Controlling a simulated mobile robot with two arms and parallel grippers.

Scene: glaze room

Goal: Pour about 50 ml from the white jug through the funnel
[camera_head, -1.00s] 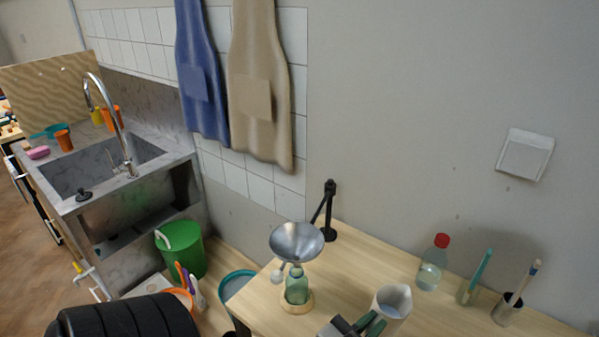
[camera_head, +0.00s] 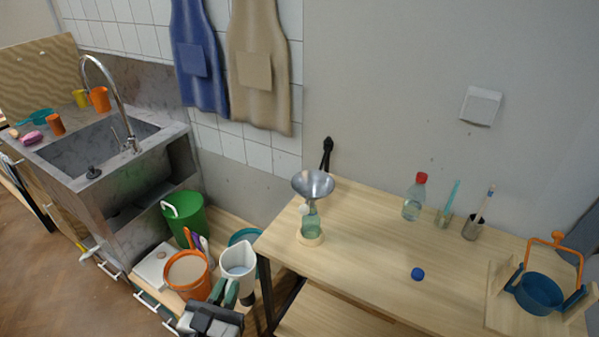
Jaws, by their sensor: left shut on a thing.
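The white jug (camera_head: 238,258) is upright at the lower middle, left of the table's left end. My left gripper (camera_head: 232,292), with green fingers, is shut on it from the near side. A pale surface shows inside the jug; I cannot tell the liquid level. A greenish glass bottle (camera_head: 311,224) stands under the funnel on a round wooden base. The funnel's lower end is hard to make out. My right gripper is not in view.
On the table (camera_head: 365,262) are a red-capped bottle (camera_head: 414,199), two brush holders, a blue cap (camera_head: 417,274) and a blue pot (camera_head: 538,293) in a frame. An orange bucket (camera_head: 187,275) and green bucket (camera_head: 186,217) stand left. The table's middle is mostly clear.

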